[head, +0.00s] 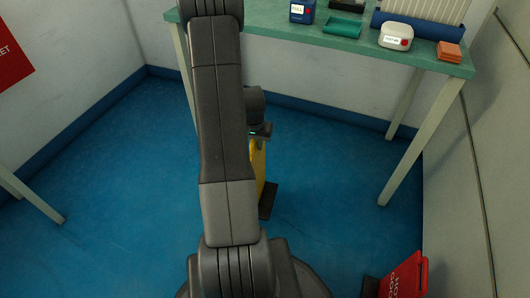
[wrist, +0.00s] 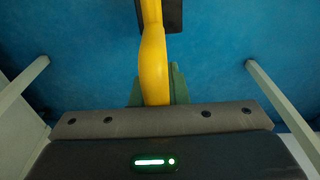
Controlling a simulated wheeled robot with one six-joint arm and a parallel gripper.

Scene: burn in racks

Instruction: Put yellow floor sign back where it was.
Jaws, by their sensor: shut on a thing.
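The yellow floor sign (head: 258,165) shows partly in the head view, behind my arm, under the front of the green-topped table. Its dark base (head: 268,200) shows below it. In the wrist view the yellow sign (wrist: 153,60) runs up from between the fingers, with a dark block of it at the top over blue floor. My gripper (wrist: 153,97) is shut on the sign's yellow upper part. In the head view my arm hides most of the gripper and sign. I cannot tell whether the base touches the floor.
The green-topped table (head: 280,30) stands at the back, holding a blue container (head: 302,11), a green tray (head: 343,28), a white box (head: 396,38) and orange pads (head: 449,52). A red sign (head: 405,277) stands at the lower right. Blue floor (head: 110,190) is clear at left.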

